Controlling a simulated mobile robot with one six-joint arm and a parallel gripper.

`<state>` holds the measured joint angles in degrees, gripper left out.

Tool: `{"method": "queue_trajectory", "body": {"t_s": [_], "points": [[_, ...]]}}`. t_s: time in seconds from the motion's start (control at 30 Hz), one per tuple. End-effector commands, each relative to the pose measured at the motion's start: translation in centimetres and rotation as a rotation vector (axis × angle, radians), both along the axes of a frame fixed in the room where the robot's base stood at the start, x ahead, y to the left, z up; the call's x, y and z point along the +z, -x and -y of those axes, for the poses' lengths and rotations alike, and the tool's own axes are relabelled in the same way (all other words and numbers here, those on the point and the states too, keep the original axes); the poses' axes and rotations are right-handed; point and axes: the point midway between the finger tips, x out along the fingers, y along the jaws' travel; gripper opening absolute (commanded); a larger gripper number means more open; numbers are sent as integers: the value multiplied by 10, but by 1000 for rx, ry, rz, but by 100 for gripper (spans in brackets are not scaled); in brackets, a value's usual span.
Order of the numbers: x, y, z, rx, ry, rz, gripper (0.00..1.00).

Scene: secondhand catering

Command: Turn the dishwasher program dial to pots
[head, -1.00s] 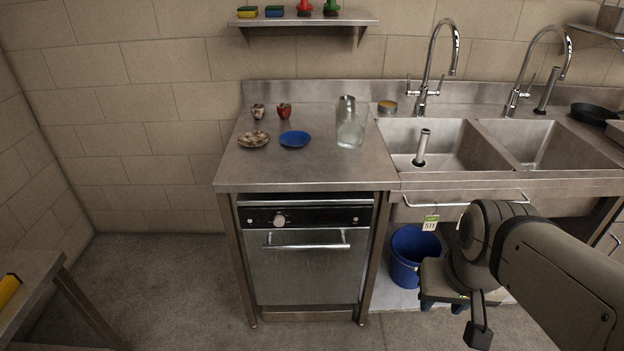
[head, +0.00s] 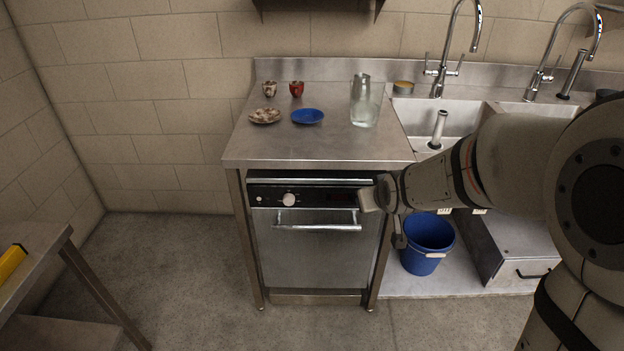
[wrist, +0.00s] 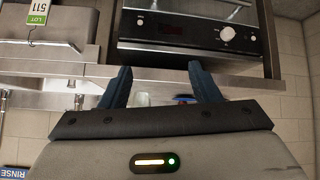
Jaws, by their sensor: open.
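The dishwasher (head: 308,262) stands under the left counter with its door shut. Its pale round program dial (head: 288,199) sits on the black control panel, left of centre. The dial also shows upper right in the wrist view (wrist: 228,33), which looks upside down. The dial's setting and program labels are too small to read. My gripper (head: 380,212) is in front of the right end of the panel, to the right of the dial and apart from it. In the wrist view its two dark fingers (wrist: 161,86) are spread, with nothing held between them.
A bar handle (head: 318,227) crosses the door below the dial. On the counter (head: 340,150) stand a glass jar (head: 364,105), a blue plate (head: 307,117), a speckled plate (head: 265,116) and two cups. A blue bucket (head: 428,245) is right of the dishwasher. The floor in front is clear.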

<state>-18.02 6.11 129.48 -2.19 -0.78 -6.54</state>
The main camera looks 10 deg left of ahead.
Motion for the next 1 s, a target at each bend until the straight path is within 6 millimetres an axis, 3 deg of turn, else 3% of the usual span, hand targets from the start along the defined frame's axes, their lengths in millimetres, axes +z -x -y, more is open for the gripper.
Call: {"method": "queue_trajectory", "body": {"t_s": [0.03, 0.23, 0.37, 0.5, 0.7, 0.87, 1.0], "points": [[-24, -18, -22, 34, 22, 55, 56], [-80, -70, -104, 136, 71, 319, 56], [-122, -84, -154, 182, 120, 494, 56], [-164, -83, -197, 213, 182, 665, 56], [-201, -70, -230, 227, 251, 834, 56], [-209, -67, -239, 227, 272, 889, 56], [-209, -81, -244, 226, 275, 894, 56]]}}
